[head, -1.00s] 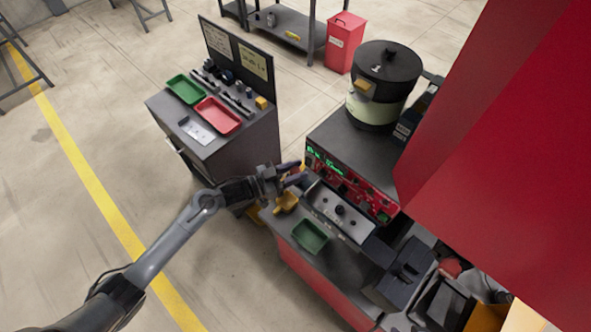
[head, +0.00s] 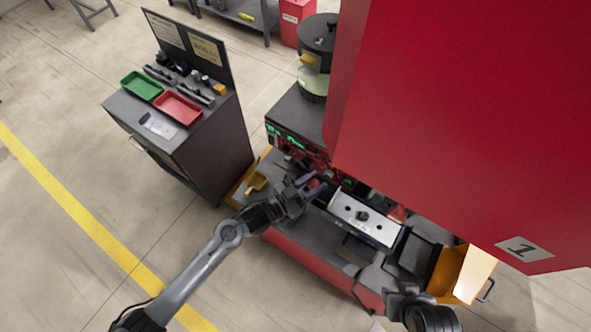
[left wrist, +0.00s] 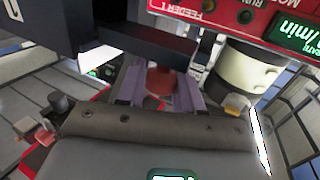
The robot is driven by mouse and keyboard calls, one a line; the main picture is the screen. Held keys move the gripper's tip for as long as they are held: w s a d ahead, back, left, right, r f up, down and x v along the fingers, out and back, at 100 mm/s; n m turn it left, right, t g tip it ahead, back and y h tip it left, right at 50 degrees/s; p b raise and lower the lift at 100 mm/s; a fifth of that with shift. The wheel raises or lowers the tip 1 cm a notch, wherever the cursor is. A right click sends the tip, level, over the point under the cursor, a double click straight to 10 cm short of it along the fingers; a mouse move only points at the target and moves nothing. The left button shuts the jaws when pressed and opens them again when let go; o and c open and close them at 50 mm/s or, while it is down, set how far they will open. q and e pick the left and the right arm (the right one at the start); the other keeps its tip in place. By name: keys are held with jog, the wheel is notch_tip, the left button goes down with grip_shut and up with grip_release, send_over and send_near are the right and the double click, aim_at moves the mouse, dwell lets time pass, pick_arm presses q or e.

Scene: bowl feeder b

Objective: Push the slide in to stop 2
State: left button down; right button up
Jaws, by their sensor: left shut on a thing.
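My left gripper (head: 310,187) is at the left end of the pale top plate (head: 365,218), in front of the red control panel. In the left wrist view, its two purple-grey fingers (left wrist: 160,88) are shut on a rounded red knob (left wrist: 161,78), which shows between them. The knob also shows as a small red patch in the head view (head: 314,184). I cannot make out the slide's body or its stop marks; fingers and machine parts hide that area.
A large red panel (head: 450,120) blocks the upper right. The bowl feeder (head: 316,62) stands behind the control panel. The side cabinet carries green (head: 141,86) and red (head: 177,107) trays. Open floor lies left.

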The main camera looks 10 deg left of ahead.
aim_at(322, 196)
pick_arm(q)
jog(key=d, duration=0.2)
jog(key=s+d+r, duration=0.1)
jog(key=d, duration=0.1)
jog(key=shift+s, duration=0.1)
jog(key=shift+a, duration=0.1)
jog(key=c, duration=0.8)
grip_release()
jog(key=shift+f, duration=0.2)
jog(key=shift+a, duration=0.1)
jog(key=shift+s+a+f, duration=0.2)
jog(key=shift+s+a, duration=0.1)
jog(key=shift+s, duration=0.05)
jog(key=b+v, duration=0.1)
jog(key=v, duration=0.4)
jog(key=b+v, duration=0.1)
jog(key=v, duration=0.3)
jog(key=shift+s+a+r, duration=0.25)
jog(key=shift+s, duration=0.05)
